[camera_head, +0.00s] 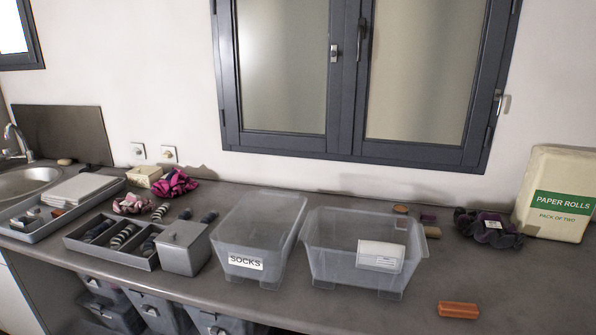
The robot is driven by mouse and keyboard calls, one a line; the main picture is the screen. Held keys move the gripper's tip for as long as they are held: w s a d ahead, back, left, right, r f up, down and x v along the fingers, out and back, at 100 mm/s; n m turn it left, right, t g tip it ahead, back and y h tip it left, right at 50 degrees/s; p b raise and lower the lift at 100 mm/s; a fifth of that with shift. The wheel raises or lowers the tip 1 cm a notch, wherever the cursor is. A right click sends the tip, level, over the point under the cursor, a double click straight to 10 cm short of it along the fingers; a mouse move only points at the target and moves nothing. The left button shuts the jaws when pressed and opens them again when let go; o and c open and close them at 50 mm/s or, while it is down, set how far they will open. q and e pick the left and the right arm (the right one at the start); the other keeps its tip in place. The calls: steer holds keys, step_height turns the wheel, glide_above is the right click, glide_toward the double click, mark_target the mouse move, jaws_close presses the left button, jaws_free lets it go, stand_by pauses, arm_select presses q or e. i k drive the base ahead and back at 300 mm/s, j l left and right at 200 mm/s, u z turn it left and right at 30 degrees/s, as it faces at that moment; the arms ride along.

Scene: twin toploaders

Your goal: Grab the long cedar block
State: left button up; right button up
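A long orange-brown block (458,310), which looks like the cedar block, lies flat near the counter's front edge at the lower right. It stands apart from other things, with its long side running left to right. Neither of my grippers is in view.
A clear bin labelled SOCKS (242,262) and a second clear bin (330,265) stand left of the block. Dark bunched cloth (488,228) and a paper rolls pack (556,195) are behind it. The grey counter (530,275) around the block is clear.

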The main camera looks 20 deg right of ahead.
mark_target(448, 308)
steer(key=z, duration=1.6)
